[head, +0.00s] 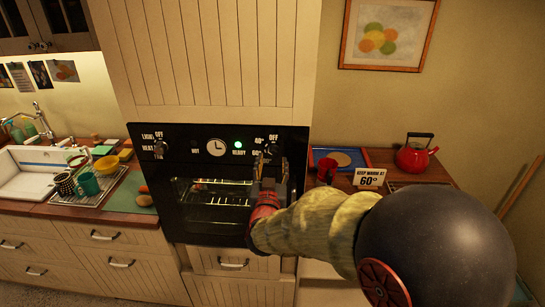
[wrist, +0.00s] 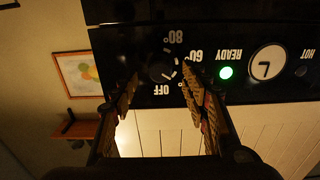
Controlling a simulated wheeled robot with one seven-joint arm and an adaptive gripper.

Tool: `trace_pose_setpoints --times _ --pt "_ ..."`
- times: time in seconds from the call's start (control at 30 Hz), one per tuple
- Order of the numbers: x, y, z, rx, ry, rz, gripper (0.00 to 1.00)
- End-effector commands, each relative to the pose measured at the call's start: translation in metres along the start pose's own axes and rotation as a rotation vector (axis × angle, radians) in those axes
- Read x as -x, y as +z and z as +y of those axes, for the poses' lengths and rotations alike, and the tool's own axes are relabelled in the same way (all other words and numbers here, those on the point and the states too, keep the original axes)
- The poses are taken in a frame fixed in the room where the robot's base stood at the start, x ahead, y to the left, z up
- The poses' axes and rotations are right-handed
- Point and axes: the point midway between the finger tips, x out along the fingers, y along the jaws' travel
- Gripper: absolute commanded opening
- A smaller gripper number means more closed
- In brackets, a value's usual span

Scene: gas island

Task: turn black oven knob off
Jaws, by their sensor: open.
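The black oven (head: 215,212) is built into a cream cabinet. Its right-hand black knob (head: 271,149) sits below OFF, with 40°, 60° and other labels around it, partly covered by my gripper (head: 271,172). In the wrist view, which is turned upside down, the dark knob (wrist: 162,68) lies between OFF, 60° and 80° labels. Its exact pointer direction is hard to tell. My gripper (wrist: 160,84) is open, with one finger on each side of the knob; contact is not clear. The green READY light (wrist: 226,72) is lit.
A second knob (head: 160,149) and a clock dial (head: 216,147) are on the same panel. On the right counter stand a red mug (head: 326,170), a "KEEP WARM AT 60°" sign (head: 369,178) and a red kettle (head: 414,156). A dish rack (head: 98,190) is at left.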

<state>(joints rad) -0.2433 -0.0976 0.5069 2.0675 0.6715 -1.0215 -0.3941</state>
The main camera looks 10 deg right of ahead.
Motion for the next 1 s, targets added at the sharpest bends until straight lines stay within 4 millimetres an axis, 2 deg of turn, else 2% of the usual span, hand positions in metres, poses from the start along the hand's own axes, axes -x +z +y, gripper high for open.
trace_pose_setpoints --times 0.1,0.33,0.67,1.0 --pt "-0.019 0.001 0.001 0.001 0.001 -0.001 0.46" --pt "-0.041 0.000 0.000 0.000 -0.001 0.000 0.46" --pt "-0.044 0.000 -0.001 -0.001 -0.002 0.000 0.45" --pt "-0.043 0.000 -0.001 0.000 -0.002 -0.001 0.26"
